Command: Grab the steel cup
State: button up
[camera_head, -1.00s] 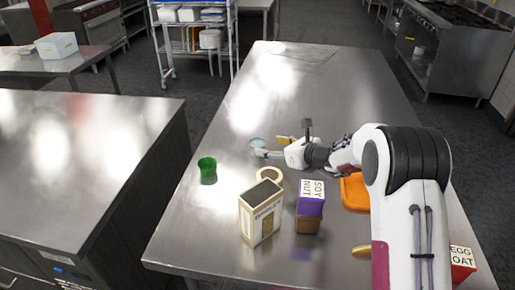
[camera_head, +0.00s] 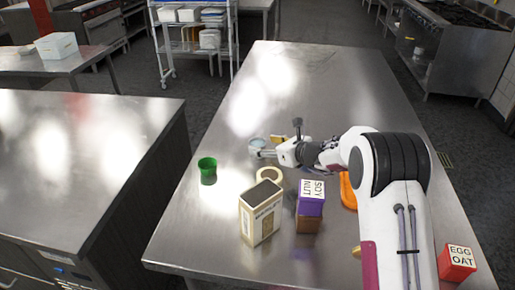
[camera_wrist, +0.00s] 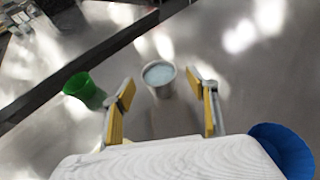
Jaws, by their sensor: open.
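The steel cup (camera_wrist: 160,82) stands upright on the steel table, with a pale blue inside showing at its top. In the wrist view it lies between and just beyond the spread fingers of my gripper (camera_wrist: 160,100). In the head view the cup (camera_head: 257,145) is at the fingertips of my gripper (camera_head: 263,147), partly hidden by them. My gripper is open, with yellow finger pads, and holds nothing. I cannot tell whether a finger touches the cup.
A green cup (camera_head: 207,171) stands left of the steel cup. Nearer are a cream ring (camera_head: 270,175), a tan box (camera_head: 260,214), stacked purple and brown blocks (camera_head: 310,197), an orange item (camera_head: 348,191) and a red block (camera_head: 457,262).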

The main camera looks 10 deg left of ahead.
aim_at(260, 143)
jog(key=shift+x, duration=2.2)
jog(key=c, duration=1.3)
